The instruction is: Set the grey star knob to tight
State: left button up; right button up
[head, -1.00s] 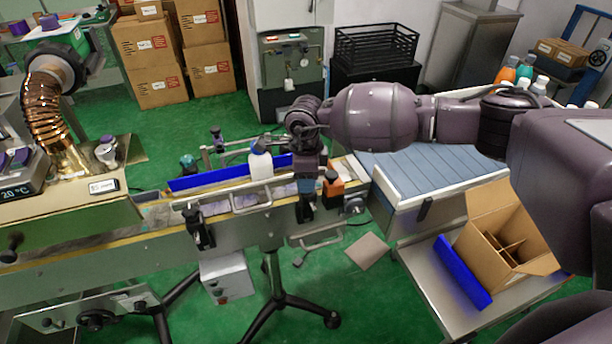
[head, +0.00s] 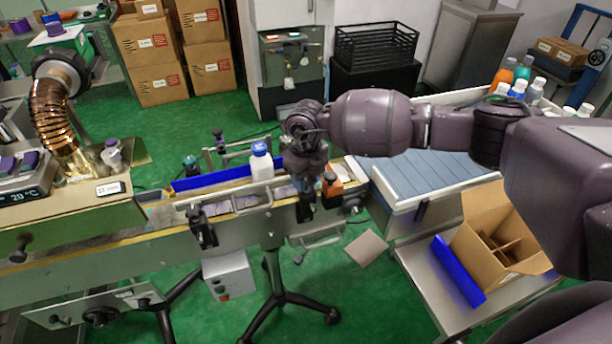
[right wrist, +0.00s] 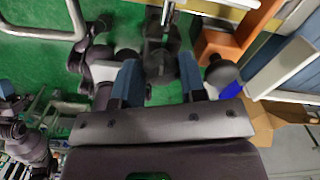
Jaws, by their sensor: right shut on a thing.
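My right gripper (head: 308,194) is over the near rail of the conveyor, fingers pointing down. In the right wrist view, its two blue-grey fingers (right wrist: 159,72) stand on either side of a dark grey knob (right wrist: 160,52), which appears to be the star knob. The gripper is shut on it. The knob's lobes and any tight mark cannot be made out. In the head view the knob is largely hidden by the gripper; a dark clamp (head: 305,210) shows just below. My left gripper is not in view.
A white bottle with a blue cap (head: 262,164) stands on the conveyor (head: 160,236) left of my gripper. An orange block (head: 331,185) is close on its right. Another dark clamp (head: 203,229) is on the near rail. An open carton (head: 482,238) stands at the right.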

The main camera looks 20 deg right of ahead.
aim_at(307, 181)
jog(key=shift+m, duration=0.6)
jog(key=o, duration=0.9)
jog(key=shift+r, duration=0.1)
notch_tip(307, 181, up, 11)
jog(key=shift+f, duration=0.2)
dwell(0.4)
